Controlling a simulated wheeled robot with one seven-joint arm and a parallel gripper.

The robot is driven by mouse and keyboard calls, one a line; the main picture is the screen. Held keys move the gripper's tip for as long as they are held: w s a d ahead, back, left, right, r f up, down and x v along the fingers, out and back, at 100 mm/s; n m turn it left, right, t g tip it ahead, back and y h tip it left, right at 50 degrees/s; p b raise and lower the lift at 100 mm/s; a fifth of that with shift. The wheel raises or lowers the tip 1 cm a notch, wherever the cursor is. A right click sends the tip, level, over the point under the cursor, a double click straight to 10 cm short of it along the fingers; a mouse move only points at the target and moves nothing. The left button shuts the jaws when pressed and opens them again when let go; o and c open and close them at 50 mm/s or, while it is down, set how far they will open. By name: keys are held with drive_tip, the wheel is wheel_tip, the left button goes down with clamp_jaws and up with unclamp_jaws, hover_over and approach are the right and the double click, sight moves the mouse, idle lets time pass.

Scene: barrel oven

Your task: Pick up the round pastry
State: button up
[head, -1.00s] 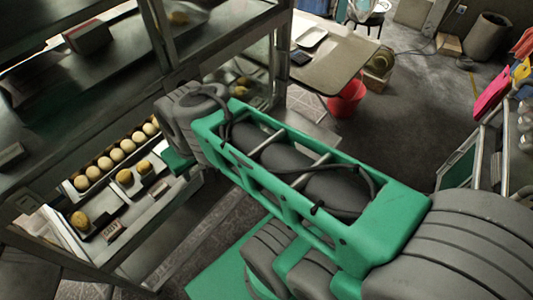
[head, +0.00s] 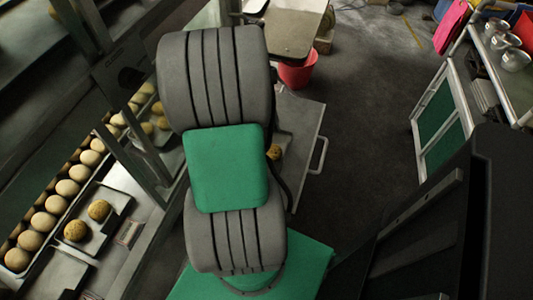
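Round pastries show in the head view. Two golden ones, a nearer one (head: 75,230) and a farther one (head: 99,210), sit on a tray (head: 113,219) in the shelf unit at left. Another round yellowish item (head: 275,152) shows just right of my arm, on a grey surface with a handle, partly hidden by the arm. I cannot tell which pastry is meant. My grey and green arm stands across the middle. The fingertips of my gripper are not visible, so I cannot see whether it holds anything.
A row of pale round balls (head: 67,188) lies along the shelf behind the tray. Metal posts of the shelf unit stand at left. A red bucket (head: 297,75) is under a table (head: 290,35). A metal cart (head: 440,115) stands at right. The dark floor between is open.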

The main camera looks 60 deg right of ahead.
sight(272, 152)
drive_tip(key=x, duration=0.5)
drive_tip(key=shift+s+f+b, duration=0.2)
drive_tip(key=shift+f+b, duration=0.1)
drive_tip(key=shift+b, duration=0.1)
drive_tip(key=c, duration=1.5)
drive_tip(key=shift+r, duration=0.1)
